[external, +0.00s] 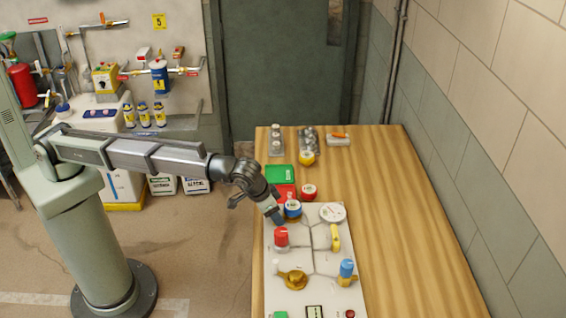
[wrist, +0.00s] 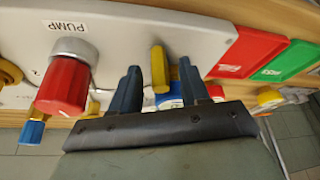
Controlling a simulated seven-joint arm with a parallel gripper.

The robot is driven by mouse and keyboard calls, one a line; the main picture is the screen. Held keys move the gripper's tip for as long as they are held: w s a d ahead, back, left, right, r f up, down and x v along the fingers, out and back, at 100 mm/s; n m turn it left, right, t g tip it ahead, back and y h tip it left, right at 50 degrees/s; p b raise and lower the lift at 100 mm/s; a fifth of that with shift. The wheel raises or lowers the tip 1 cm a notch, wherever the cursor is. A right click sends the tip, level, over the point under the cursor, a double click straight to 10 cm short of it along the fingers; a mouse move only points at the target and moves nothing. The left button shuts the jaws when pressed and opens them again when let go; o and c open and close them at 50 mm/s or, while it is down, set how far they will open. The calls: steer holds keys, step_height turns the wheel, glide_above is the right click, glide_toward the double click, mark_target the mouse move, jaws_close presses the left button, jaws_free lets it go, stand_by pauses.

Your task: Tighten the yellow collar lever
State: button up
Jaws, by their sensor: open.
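The yellow lever (external: 335,238) stands on the right half of the white panel (external: 312,262) in the external view. In the wrist view the yellow lever (wrist: 159,66) appears in the gap between my two dark fingers, apart from both; its base is not clear. My gripper (external: 278,218) is over the far left part of the panel, left of the lever in the external view. It is open and empty, with its spread fingers also in the wrist view (wrist: 158,80).
A red knob (external: 281,237) marked PUMP stands close to my gripper. A blue-topped knob (external: 346,270), a yellow valve (external: 293,280) and a round white gauge (external: 332,213) are also on the panel. A blue-topped piece (external: 292,210) is near my fingers. The table's right side (external: 410,240) is clear.

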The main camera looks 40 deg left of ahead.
steer(key=shift+w+f, duration=0.15)
steer(key=shift+f, duration=0.2)
jaws_close()
stand_by(0.3)
